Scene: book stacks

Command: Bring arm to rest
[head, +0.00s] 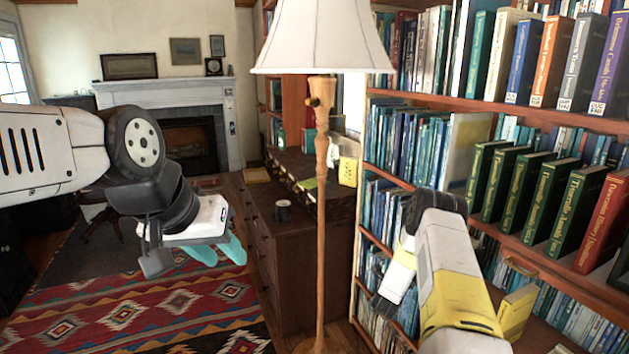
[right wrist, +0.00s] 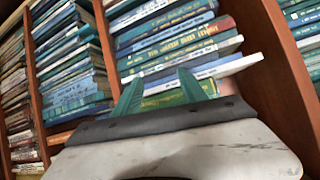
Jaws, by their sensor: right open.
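My left arm comes in from the left in the head view, and my left gripper (head: 219,252) hangs in the air over the patterned rug. Its two teal fingers show, but their gap is hard to judge from this angle. My right arm rises from the bottom right, in front of the bookshelf (head: 435,98); its gripper is hidden in the head view. In the right wrist view, my right gripper (right wrist: 160,90) is open, its two green fingers apart and pointing at a shelf of books (right wrist: 175,40). I see nothing held between them.
A floor lamp (head: 321,190) stands between my arms. A dark wooden cabinet (head: 290,255) with a mug (head: 283,210) is behind it. A fireplace (head: 190,140) is at the back. The rug (head: 140,305) area at left is open. A yellow book (head: 516,312) lies low at right.

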